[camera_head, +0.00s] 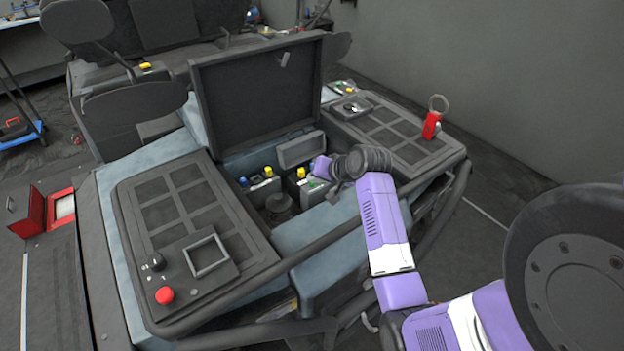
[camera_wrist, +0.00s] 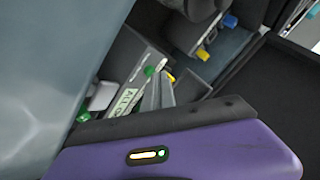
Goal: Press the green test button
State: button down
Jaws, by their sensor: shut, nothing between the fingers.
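A small green button (camera_head: 312,183) shows in the head view inside the opened middle compartment, close beside my gripper (camera_head: 335,188). In the wrist view a green knob (camera_wrist: 148,71) sits on a grey unit, near a pale label (camera_wrist: 123,101) with partly readable lettering. A second green piece (camera_wrist: 82,117) is at the lower left there; I cannot tell which is the test button. My gripper is shut and empty, over the compartment's right side. Its purple body (camera_wrist: 200,150) fills the bottom of the wrist view and hides what lies below. Contact with a button cannot be seen.
A raised dark lid (camera_head: 257,95) stands behind the compartment. Yellow buttons (camera_head: 301,172) and a blue one (camera_head: 243,181) are close by. The left panel has a red button (camera_head: 165,295). A red tag with a ring (camera_head: 432,124) is on the right panel. Curved bars run in front.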

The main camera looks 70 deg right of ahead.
aim_at(314, 187)
jog(key=shift+r+p, duration=0.85)
jog(key=shift+p, duration=0.05)
jog(key=shift+r, duration=0.1)
notch_tip(314, 187, up, 5)
jog(key=p, duration=0.5)
dwell(0.6)
